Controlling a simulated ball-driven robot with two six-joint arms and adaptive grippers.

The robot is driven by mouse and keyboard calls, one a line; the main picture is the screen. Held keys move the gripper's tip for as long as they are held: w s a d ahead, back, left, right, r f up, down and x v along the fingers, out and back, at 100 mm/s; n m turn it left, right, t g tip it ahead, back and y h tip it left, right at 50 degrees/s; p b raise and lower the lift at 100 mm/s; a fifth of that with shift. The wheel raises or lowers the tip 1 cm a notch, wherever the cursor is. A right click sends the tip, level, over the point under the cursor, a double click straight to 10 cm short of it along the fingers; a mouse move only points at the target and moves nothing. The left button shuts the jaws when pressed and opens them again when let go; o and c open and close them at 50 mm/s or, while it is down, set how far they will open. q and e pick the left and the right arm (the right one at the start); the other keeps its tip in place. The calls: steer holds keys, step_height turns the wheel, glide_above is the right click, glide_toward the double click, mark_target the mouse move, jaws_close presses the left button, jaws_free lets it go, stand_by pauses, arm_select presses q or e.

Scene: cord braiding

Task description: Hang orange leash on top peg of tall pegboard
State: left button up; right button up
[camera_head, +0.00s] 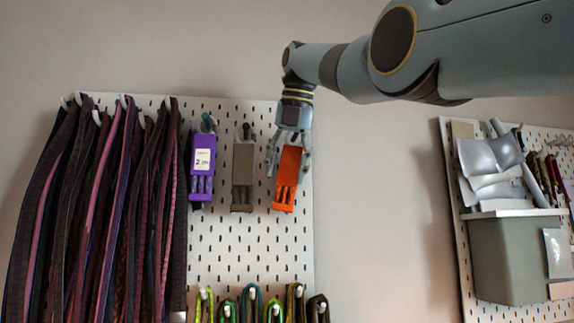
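An orange item (288,180), which seems to be the orange leash in folded or packed form, is on the pegboard (250,270) at the right end of a row. It tilts slightly. My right gripper (289,172) points down over it, with one finger on each side. The fingers are spread wider than the item, so the gripper looks open. I cannot tell whether they touch it. The peg behind the orange item is hidden by my gripper. My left gripper is not in view.
A grey-brown item (243,175) and a purple item with a white label (202,172) hang left of the orange one. Many dark and pink straps (100,200) hang farther left. Coloured loops (250,305) hang below. A second board with a grey-green bin (515,258) is at right.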

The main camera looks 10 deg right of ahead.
steer(key=shift+o, duration=1.3)
steer(key=shift+f, duration=0.25)
